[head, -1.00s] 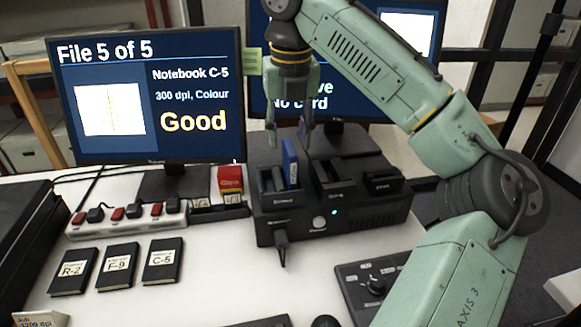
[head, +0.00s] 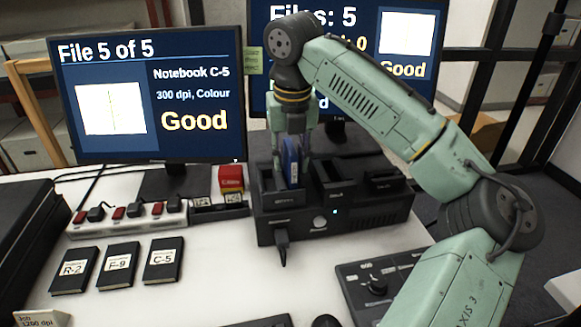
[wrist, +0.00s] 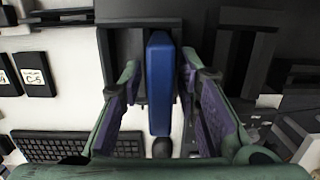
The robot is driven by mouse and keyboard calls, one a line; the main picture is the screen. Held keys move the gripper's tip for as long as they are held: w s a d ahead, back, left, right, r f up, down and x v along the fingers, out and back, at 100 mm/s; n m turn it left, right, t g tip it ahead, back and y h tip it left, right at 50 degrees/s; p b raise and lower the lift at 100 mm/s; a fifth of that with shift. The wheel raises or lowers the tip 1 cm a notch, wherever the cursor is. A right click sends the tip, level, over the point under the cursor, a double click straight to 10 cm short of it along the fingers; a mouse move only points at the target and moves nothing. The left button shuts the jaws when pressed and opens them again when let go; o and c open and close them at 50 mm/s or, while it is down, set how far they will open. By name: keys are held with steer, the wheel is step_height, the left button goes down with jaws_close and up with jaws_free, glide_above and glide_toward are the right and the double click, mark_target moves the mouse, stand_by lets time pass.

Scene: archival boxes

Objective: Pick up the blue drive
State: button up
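The blue drive (head: 291,162) stands upright in the left slot of the black dock (head: 335,222) on the white desk. In the wrist view the blue drive (wrist: 160,85) is a tall slab between the two fingers. My gripper (head: 290,148) is down over the drive, one finger on each side. In the wrist view my gripper (wrist: 160,76) is open, with a clear gap on the drive's left and a smaller one on its right. The drive's lower end is hidden in the slot.
Two monitors stand behind, the left one (head: 150,95) close to the dock. A red box (head: 230,180) and a power strip (head: 125,216) lie left of the dock. Several black notebooks (head: 118,268) lie front left; a control panel (head: 375,285) lies front right.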

jaws_close()
steer(key=shift+r, duration=0.15)
stand_by(0.4)
